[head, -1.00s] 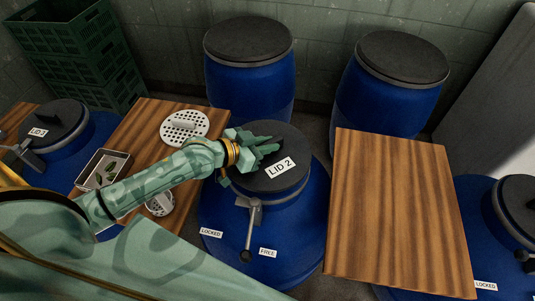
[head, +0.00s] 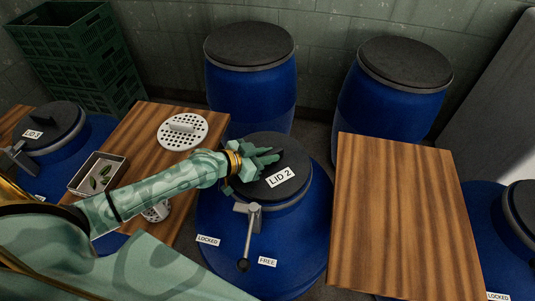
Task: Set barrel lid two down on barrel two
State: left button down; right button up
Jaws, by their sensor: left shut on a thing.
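Barrel lid two is a dark round lid (head: 295,160) with a white "LID 2" label, in the middle of the head view. Barrel two (head: 300,240) is the wide blue barrel directly under it. The lid sits over the barrel's mouth and looks level; I cannot tell whether it is fully seated. My left gripper (head: 264,160) is shut on the lid from above and hides its grip and left part. A grey lever (head: 250,235) on the barrel's front points down between the "LOCKED" and "FREE" labels, closer to "FREE". My right gripper is not in view.
Wooden boards flank the barrel; the right one (head: 405,220) is bare. The left one (head: 145,125) holds a perforated disc (head: 183,138) and a tray of leaves (head: 80,170). Two lidded blue barrels (head: 250,85) (head: 385,110) stand behind. Barrel lid three (head: 55,118) is at left; green crates (head: 70,45) stand behind.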

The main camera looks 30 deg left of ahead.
pick_arm(q)
jog(key=shift+f, duration=0.3)
jog(key=c, duration=1.4)
grip_release()
jog(key=shift+o, duration=0.2)
jog(key=shift+s+a+r+p, duration=0.15)
jog(key=shift+r+p, duration=0.1)
jog(key=shift+r, duration=0.2)
jog(key=shift+s+a+r+p, duration=0.1)
jog(key=shift+r+p, duration=0.15)
jog(key=shift+r, duration=0.15)
jog(key=p+v, duration=0.2)
jog(key=v, duration=0.9)
jog(key=shift+s+f, duration=0.1)
jog(key=shift+s, duration=0.05)
